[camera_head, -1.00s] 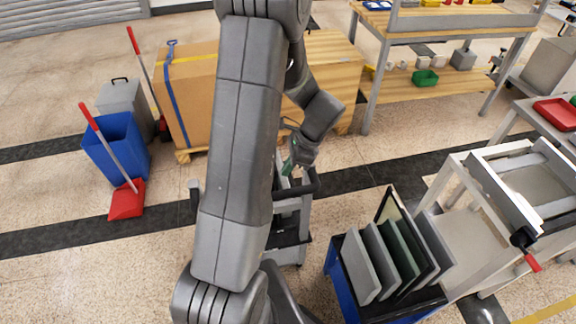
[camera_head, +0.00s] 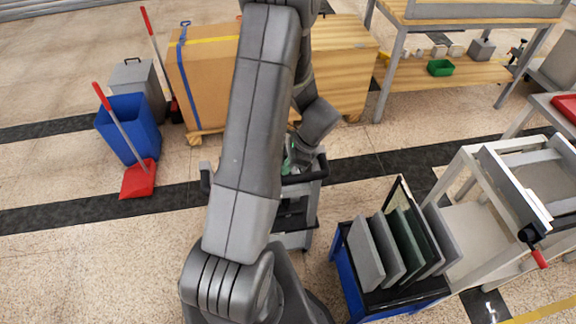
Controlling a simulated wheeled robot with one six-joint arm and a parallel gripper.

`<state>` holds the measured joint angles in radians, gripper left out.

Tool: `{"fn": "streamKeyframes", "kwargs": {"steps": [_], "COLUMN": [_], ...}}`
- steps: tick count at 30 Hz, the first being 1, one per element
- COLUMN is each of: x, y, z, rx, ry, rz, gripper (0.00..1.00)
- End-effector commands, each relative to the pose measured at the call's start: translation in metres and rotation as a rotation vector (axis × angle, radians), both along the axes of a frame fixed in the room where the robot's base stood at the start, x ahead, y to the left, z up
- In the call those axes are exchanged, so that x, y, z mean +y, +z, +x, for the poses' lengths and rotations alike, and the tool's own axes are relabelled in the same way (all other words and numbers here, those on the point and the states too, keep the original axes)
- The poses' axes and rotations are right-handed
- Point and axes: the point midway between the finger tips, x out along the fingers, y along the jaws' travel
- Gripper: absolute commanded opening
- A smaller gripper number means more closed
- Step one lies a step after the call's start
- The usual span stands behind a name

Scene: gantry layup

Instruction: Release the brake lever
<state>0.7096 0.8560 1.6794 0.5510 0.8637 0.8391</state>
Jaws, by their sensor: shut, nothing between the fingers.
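A lever with a red grip (camera_head: 540,258) and a black mount sticks out from the front corner of the pale metal frame at the right; it looks like the brake lever, though I cannot be sure. My gripper (camera_head: 289,158) is near the picture's middle, mostly hidden behind my arm, and is shut. A small green part shows at it, just above the dark-topped grey cart (camera_head: 308,187). The gripper is far to the left of the red-gripped lever and not touching it.
A blue cart (camera_head: 345,278) holding several upright panels (camera_head: 408,245) stands between my arm and the pale frame (camera_head: 505,262). A blue bin (camera_head: 127,125), red dustpan (camera_head: 138,180) and large carton (camera_head: 205,85) stand at the left. Floor at the lower left is clear.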

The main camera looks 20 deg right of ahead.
Motion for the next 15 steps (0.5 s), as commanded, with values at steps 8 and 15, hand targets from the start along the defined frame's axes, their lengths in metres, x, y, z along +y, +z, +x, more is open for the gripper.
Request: {"fn": "streamKeyframes", "kwargs": {"steps": [8, 15], "x": [0.0057, 0.0107], "y": [0.0043, 0.0076], "z": [0.0015, 0.0027], "rx": [0.011, 0.022], "ry": [0.001, 0.003], "rz": [-0.050, -0.091], "gripper": [0.00, 0.00]}}
